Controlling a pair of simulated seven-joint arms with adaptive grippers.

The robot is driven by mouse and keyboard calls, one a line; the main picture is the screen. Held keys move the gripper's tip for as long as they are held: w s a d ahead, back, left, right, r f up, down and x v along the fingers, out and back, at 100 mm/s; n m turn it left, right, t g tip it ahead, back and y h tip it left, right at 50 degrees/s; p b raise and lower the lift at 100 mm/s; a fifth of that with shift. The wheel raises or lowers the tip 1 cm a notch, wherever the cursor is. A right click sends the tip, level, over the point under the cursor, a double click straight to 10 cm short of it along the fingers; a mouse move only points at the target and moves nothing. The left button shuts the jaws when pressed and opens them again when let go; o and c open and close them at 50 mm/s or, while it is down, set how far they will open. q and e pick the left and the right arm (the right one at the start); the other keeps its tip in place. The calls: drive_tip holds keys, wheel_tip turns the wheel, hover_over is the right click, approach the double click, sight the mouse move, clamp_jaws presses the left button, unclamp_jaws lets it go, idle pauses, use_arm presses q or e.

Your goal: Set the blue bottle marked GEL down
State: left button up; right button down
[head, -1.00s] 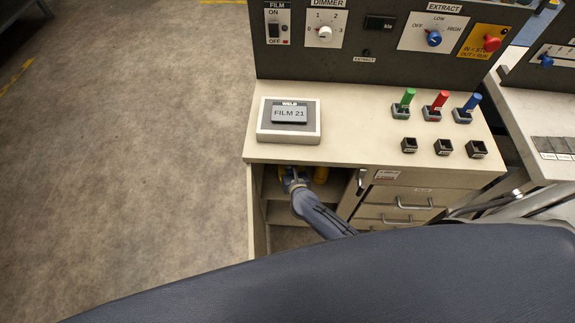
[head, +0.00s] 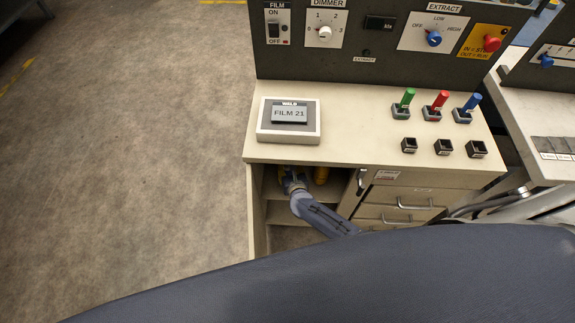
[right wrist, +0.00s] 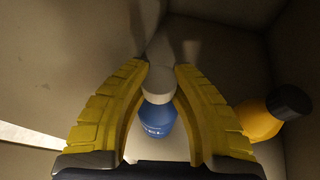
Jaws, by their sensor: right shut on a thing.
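The blue bottle (right wrist: 157,118) shows in the right wrist view with its white cap (right wrist: 158,88) towards the camera and small white lettering on its side, too small to read surely. My right gripper (right wrist: 161,72) has its yellow fingers closed on the bottle at the cap end. In the head view my right gripper (head: 290,180) reaches into the open compartment under the counter, and the bottle is mostly hidden there. Whether the bottle's base touches the shelf (head: 310,192) cannot be told. My left gripper is not in view.
A yellow bottle with a dark cap (right wrist: 290,101) stands right of the blue bottle, close to my right finger. Compartment walls surround the gripper. Drawers (head: 400,200) are to the right.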

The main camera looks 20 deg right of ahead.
drive_tip(key=shift+f, duration=0.1)
drive_tip(key=c, duration=1.2)
unclamp_jaws()
drive_tip(key=v, duration=1.2)
drive_tip(key=s+d+f+n+g+y, duration=0.1)
drive_tip(key=s+f+n+g, duration=0.1)
drive_tip(key=s+f+n, duration=0.7)
drive_tip(key=s+d+f+n+g+y, duration=0.15)
drive_tip(key=s+f+n, duration=0.35)
drive_tip(key=f+n, duration=0.75)
drive_tip(key=s+d+f+n+g, duration=0.2)
drive_tip(key=s+n, duration=0.4)
drive_tip(key=s, duration=0.4)
drive_tip(key=s+d+f+n+g+h, duration=0.1)
drive_tip(key=s+f+n+g, duration=0.3)
drive_tip(key=s, duration=0.5)
drive_tip(key=s+d+f+n+g+h, duration=0.1)
drive_tip(key=s+d+f+n+g, duration=0.2)
drive_tip(key=s+f+n, duration=0.3)
drive_tip(key=s+n, duration=0.3)
drive_tip(key=s, duration=0.1)
drive_tip(key=shift+s+d+f+n, duration=0.2)
drive_tip(key=shift+s+d+n, duration=0.1)
drive_tip(key=shift+d+n, duration=0.05)
